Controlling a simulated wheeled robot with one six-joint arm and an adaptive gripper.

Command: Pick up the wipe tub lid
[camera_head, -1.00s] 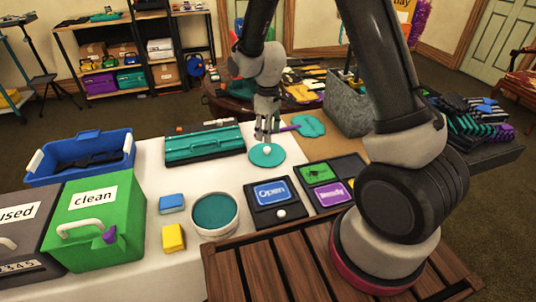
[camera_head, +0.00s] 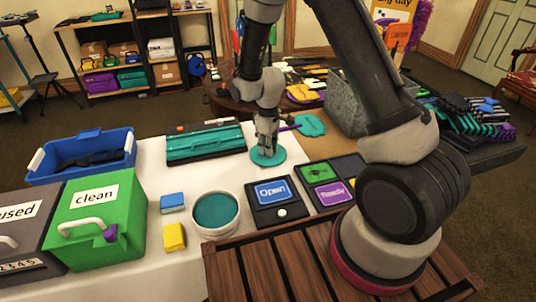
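The wipe tub lid (camera_head: 277,161) is a flat teal disc lying on the white-covered table, behind the round tub. My gripper (camera_head: 267,152) points straight down over its middle, with the fingertips at the lid's top. The fingers hide the small pale knob at the lid's centre. I cannot tell whether they are closed on it. The white round tub (camera_head: 215,233), teal inside, stands uncovered nearer the front.
A teal case (camera_head: 205,146) lies left of the lid, and a teal paddle-like piece (camera_head: 310,125) lies close on the right. A black panel with a blue "Open" sign (camera_head: 272,192) is in front. A blue sponge (camera_head: 172,201) and yellow sponge (camera_head: 174,236) sit left of the tub.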

